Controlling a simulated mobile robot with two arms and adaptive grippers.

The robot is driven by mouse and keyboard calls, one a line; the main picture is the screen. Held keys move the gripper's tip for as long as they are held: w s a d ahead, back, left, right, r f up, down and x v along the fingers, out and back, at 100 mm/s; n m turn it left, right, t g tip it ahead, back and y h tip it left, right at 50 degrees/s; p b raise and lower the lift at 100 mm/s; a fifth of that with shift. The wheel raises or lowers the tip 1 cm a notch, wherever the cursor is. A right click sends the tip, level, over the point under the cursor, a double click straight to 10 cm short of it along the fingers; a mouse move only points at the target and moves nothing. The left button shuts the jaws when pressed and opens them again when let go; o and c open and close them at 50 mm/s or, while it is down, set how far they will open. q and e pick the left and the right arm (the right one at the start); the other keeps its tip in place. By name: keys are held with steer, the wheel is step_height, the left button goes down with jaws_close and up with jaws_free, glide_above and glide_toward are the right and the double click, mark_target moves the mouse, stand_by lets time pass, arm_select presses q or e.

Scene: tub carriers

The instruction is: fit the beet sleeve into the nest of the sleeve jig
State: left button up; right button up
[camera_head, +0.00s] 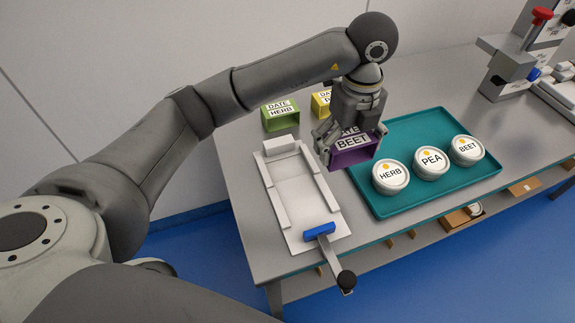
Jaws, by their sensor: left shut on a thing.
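The purple beet sleeve (353,155), labelled "DATE BEET", is between the fingers of my left gripper (348,141). The gripper is shut on it and partly covers its label. The sleeve is above or at the right edge of the sleeve jig and the left edge of the teal tray; I cannot tell how high. The sleeve jig (303,203) is a pale plate with side rails, a block at its far end and a blue clamp pad with a black-knobbed lever at its near end. Its nest between the rails is empty. My right gripper is not in view.
A teal tray (413,204) right of the jig holds tubs marked HERB (390,176), PEA (431,162) and BEET (466,150). A green herb sleeve (280,115) and a yellow sleeve (320,104) stand behind the jig. A red-handled device (505,70) stands at the far right.

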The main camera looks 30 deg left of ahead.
arm_select(q)
steer(key=a+f+p, duration=0.1)
steer(key=a+f, duration=0.3)
steer(key=a, duration=0.4)
steer(key=p, duration=0.1)
glide_above(287, 169)
steer(key=d, duration=0.1)
step_height(287, 169, down, 4)
steer(key=shift+f, duration=0.15)
steer(key=shift+w+a+f, duration=0.1)
steer(key=shift+a+f, duration=0.05)
steer(key=shift+f, duration=0.1)
steer(key=f+p, duration=0.2)
steer(key=f, duration=0.1)
steer(key=shift+a, duration=0.4)
steer(key=shift+f, duration=0.5)
steer(key=shift+f, duration=0.1)
